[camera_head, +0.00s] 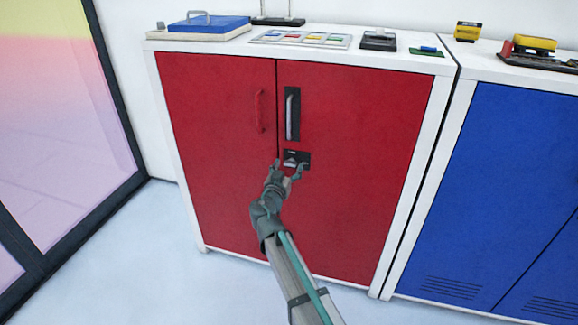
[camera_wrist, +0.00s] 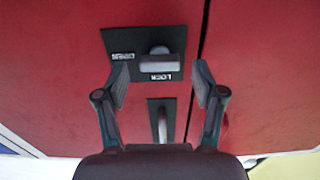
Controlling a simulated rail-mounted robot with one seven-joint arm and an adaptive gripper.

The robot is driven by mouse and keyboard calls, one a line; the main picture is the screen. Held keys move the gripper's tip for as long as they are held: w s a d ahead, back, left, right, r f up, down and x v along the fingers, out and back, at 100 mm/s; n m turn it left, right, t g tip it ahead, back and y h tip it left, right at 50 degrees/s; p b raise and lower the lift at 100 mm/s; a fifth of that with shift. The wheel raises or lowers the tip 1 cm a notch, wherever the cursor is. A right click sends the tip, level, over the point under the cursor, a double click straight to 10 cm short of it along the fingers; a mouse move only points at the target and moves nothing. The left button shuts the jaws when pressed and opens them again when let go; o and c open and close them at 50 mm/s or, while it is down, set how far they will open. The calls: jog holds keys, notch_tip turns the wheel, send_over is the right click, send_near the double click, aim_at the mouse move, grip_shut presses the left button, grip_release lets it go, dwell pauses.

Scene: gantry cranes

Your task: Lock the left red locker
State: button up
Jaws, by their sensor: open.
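The red locker (camera_head: 215,130) stands in a white frame with both doors closed. Its right door carries a dark lock plate (camera_head: 305,157), with a grey latch knob (camera_head: 291,162) partly hidden by my gripper. In the wrist view, the plate (camera_wrist: 180,40) has upside-down OPEN and LOCK labels, and the grey knob (camera_wrist: 157,63) lies sideways in the picture, near the LOCK label. My gripper (camera_head: 288,167) is open in front of the plate. Its fingers (camera_wrist: 162,78) are on either side of the knob; I cannot tell whether they touch it.
A grey handle (camera_head: 293,115) on a dark plate sits above the lock, and a red handle (camera_head: 259,111) is on the left door. A blue locker (camera_head: 480,180) stands at right. Several items lie on the tops, including a blue case (camera_head: 210,24). The floor (camera_head: 160,250) at left is clear.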

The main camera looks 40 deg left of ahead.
jog(key=shift+w+a, duration=0.25)
jog(key=shift+w, duration=0.4)
jog(key=c, duration=1.1)
jog(key=shift+c, duration=0.2)
